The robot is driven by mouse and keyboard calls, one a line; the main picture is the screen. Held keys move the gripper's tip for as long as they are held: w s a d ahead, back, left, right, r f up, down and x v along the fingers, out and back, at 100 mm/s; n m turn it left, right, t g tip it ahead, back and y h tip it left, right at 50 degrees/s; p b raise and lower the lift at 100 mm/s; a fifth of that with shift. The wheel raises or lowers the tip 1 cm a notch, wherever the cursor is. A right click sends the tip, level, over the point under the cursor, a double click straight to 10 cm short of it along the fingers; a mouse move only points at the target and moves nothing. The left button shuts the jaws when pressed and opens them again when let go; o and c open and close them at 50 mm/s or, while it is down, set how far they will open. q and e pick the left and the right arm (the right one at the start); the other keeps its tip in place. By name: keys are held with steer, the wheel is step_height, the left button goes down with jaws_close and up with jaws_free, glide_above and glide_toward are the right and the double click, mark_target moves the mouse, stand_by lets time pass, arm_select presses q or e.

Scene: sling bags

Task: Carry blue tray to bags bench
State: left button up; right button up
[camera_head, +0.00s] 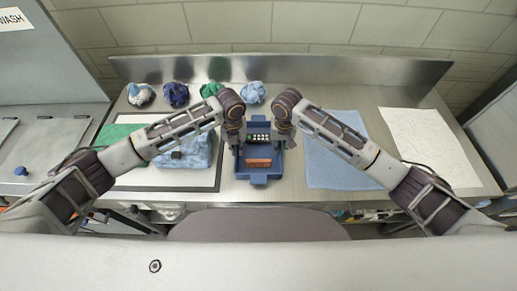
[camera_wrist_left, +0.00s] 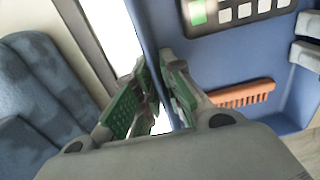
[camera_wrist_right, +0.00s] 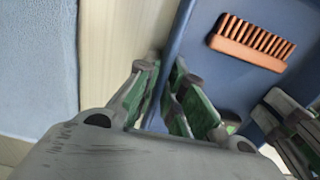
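The blue tray (camera_head: 260,179) sits at the middle of the metal bench. It holds an orange brush (camera_head: 258,162) and a dark item with light squares (camera_head: 259,138). My left gripper (camera_head: 240,143) is at the tray's left wall. In the left wrist view its green-padded fingers (camera_wrist_left: 154,78) are closed on either side of the wall of the tray (camera_wrist_left: 215,60). My right gripper (camera_head: 284,141) is at the right wall. In the right wrist view its fingers (camera_wrist_right: 162,78) pinch the wall of the tray (camera_wrist_right: 203,70). I cannot tell which bench is the bags bench.
A folded blue cloth item (camera_head: 187,153) lies on a dark-bordered mat left of the tray. A light blue mat (camera_head: 330,160) and a white speckled sheet (camera_head: 428,145) lie to the right. Several crumpled bundles (camera_head: 176,94) line the back. A brownish seat (camera_head: 258,224) stands in front.

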arm_select(q)
steer(key=shift+c, duration=0.3)
arm_select(e)
steer(key=shift+c, duration=0.3)
arm_select(q)
jaws_close()
arm_select(e)
jaws_close()
arm_select(q)
steer(key=shift+r+p, duration=0.3)
steer(key=shift+r, duration=0.05)
arm_select(e)
steer(key=shift+r, duration=0.35)
